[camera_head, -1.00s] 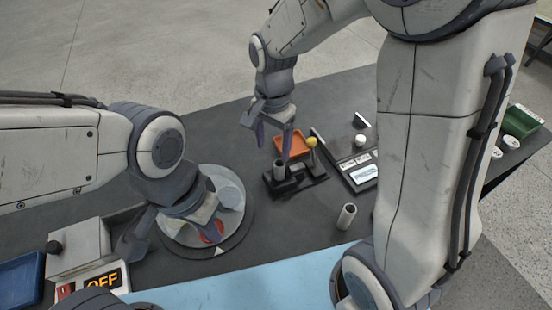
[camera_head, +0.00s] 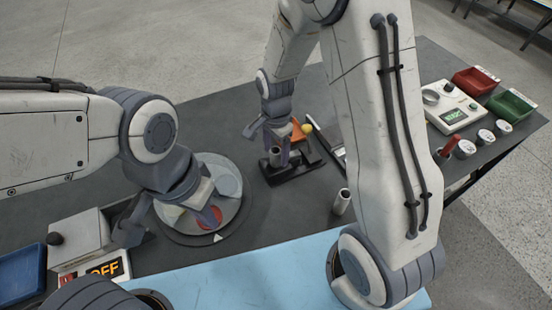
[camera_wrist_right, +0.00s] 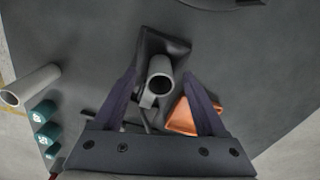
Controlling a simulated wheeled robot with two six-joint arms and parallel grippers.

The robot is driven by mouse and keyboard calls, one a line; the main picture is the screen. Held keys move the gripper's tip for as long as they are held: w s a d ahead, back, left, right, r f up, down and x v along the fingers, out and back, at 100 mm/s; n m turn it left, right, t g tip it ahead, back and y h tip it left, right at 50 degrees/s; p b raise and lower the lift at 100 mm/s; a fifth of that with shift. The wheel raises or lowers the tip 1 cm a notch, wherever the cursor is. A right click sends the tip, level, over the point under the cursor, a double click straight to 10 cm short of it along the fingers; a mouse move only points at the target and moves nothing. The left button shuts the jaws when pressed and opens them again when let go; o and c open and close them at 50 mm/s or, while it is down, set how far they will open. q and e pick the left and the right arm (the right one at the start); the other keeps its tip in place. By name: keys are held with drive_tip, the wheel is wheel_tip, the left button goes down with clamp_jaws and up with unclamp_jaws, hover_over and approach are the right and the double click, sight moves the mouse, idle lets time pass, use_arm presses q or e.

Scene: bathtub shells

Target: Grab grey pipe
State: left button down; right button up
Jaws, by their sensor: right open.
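A grey pipe (camera_head: 275,157) stands upright in a black stand (camera_head: 306,171) on the dark table. It also shows in the right wrist view (camera_wrist_right: 160,68), end-on between the fingers. My right gripper (camera_head: 268,142) is open just above and around the pipe's top, and I cannot tell whether a finger touches it. A second, lighter grey pipe (camera_head: 342,202) stands on the table to the right, and appears at the left edge of the right wrist view (camera_wrist_right: 30,86). My left gripper (camera_head: 170,224) has its fingers spread at the round disc (camera_head: 229,184).
An orange tray (camera_wrist_right: 182,117) and a yellow ball (camera_head: 307,129) are beside the stand. My right arm covers part of the table. A scale (camera_head: 455,114), red bin (camera_head: 474,80) and green bin (camera_head: 511,105) are at right. An OFF box (camera_head: 105,270) is at left.

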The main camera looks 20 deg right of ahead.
drive_tip(key=shift+f, duration=0.3)
clamp_jaws()
drive_tip(key=shift+r, duration=0.1)
